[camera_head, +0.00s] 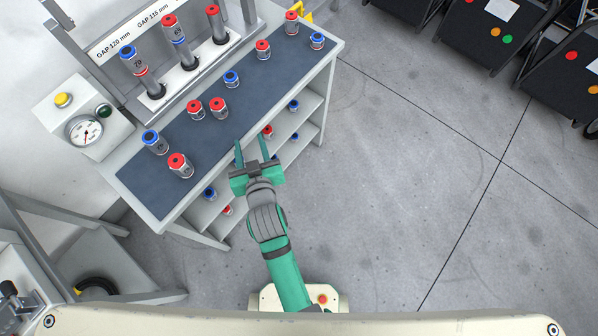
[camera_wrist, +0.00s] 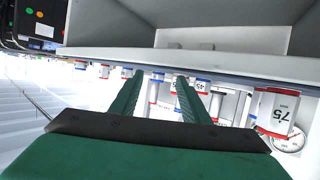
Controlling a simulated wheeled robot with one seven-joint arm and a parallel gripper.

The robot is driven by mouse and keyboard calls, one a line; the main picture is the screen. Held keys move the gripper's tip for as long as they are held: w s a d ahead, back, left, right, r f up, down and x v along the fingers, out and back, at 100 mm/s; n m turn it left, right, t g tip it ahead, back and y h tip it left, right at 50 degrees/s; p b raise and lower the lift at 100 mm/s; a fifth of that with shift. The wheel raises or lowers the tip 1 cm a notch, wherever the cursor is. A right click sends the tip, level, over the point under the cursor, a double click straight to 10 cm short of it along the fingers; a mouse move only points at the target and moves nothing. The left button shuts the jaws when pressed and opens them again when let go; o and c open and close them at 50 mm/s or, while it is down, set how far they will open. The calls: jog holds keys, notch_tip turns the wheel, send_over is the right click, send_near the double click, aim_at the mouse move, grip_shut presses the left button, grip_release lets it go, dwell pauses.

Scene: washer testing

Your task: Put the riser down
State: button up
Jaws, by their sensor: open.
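Risers are short grey cylinders with red or blue caps. Several stand on the dark mat of the workbench (camera_head: 205,150), among them a red-capped riser (camera_head: 180,166), a blue-capped riser (camera_head: 155,142) and a red-capped riser (camera_head: 218,108). My gripper (camera_head: 252,143) is open at the bench's front edge, its two green fingers apart with no riser held. It also shows open in the wrist view (camera_wrist: 156,77), where the scene looks upside down. A riser marked 75 (camera_wrist: 276,112) stands there to the right. I cannot tell which riser the task means.
A test stand (camera_head: 190,75) at the back holds three taller risers upright. A pressure gauge (camera_head: 84,131) sits at its left. More risers stand on shelves under the bench (camera_head: 308,104). Dark carts (camera_head: 490,30) stand top right. The floor (camera_head: 420,170) right of the bench is clear.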

jog(key=s+d+f+m+h, duration=0.1)
jog(key=s+d+f, duration=0.2)
jog(key=s+d, duration=0.75)
jog(key=s+d+r+m+t+h, duration=0.1)
jog(key=s+r, duration=0.1)
jog(key=s, duration=0.5)
jog(key=s+d+r+m+t+h, duration=0.1)
jog(key=s+d+r+h, duration=0.1)
jog(key=s, duration=0.6)
jog(key=shift+s+d+r+m, duration=0.2)
jog(key=shift+s+d+m, duration=0.1)
jog(key=shift+m, duration=0.1)
